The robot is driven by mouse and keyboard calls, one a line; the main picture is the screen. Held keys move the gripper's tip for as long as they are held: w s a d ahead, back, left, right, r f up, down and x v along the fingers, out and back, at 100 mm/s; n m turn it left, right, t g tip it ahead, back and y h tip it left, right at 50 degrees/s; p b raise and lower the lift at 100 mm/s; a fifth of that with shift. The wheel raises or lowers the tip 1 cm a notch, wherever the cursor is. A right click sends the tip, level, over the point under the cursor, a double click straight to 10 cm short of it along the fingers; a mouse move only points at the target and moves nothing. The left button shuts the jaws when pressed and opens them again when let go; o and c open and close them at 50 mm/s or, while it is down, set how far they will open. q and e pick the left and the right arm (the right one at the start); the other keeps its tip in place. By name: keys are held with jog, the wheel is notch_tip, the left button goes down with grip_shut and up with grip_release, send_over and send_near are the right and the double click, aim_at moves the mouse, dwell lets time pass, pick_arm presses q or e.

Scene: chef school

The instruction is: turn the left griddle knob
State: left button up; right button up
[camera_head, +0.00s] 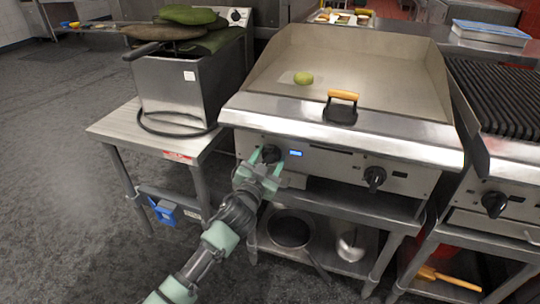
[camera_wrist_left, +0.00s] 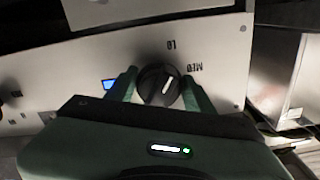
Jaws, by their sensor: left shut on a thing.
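The left griddle knob (camera_head: 271,153) is a black round dial on the griddle's steel front panel, beside a small blue display (camera_head: 295,153). In the left wrist view the knob (camera_wrist_left: 158,84) sits between my fingers, its white mark tilted slightly right, with "LO" and "MED" lettering around it. My left gripper (camera_head: 264,155) has one green finger on each side of the knob and is shut on it. The griddle (camera_head: 360,68) has a flat steel top. The right griddle knob (camera_head: 375,177) is further right on the same panel. My right gripper is in neither view.
A press with a wooden handle (camera_head: 342,96) and a round green-yellow item (camera_head: 303,78) are on the griddle top. A fryer (camera_head: 178,92) stands on a steel table at the left. A ribbed grill (camera_head: 505,95) is at the right. Pans (camera_head: 291,230) are on the shelf below.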

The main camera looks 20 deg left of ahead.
aim_at(266, 162)
pick_arm(q)
jog(key=m+p, duration=0.2)
jog(key=m, duration=0.3)
jog(key=shift+a+m, duration=0.1)
jog(key=shift+m, duration=0.2)
jog(key=shift+m+p, duration=0.4)
jog(key=shift+m, duration=1.4)
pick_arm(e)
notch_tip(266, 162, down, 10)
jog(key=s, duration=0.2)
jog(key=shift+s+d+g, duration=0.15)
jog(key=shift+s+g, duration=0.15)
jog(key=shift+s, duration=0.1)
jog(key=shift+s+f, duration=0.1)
pick_arm(q)
jog(key=o, duration=1.1)
jog(key=shift+s, duration=0.1)
jog(key=shift+s, duration=0.25)
jog(key=s, duration=0.7)
jog(key=shift+s+a+p, duration=0.1)
jog(key=shift+a+p, duration=0.1)
jog(key=shift+p, duration=0.15)
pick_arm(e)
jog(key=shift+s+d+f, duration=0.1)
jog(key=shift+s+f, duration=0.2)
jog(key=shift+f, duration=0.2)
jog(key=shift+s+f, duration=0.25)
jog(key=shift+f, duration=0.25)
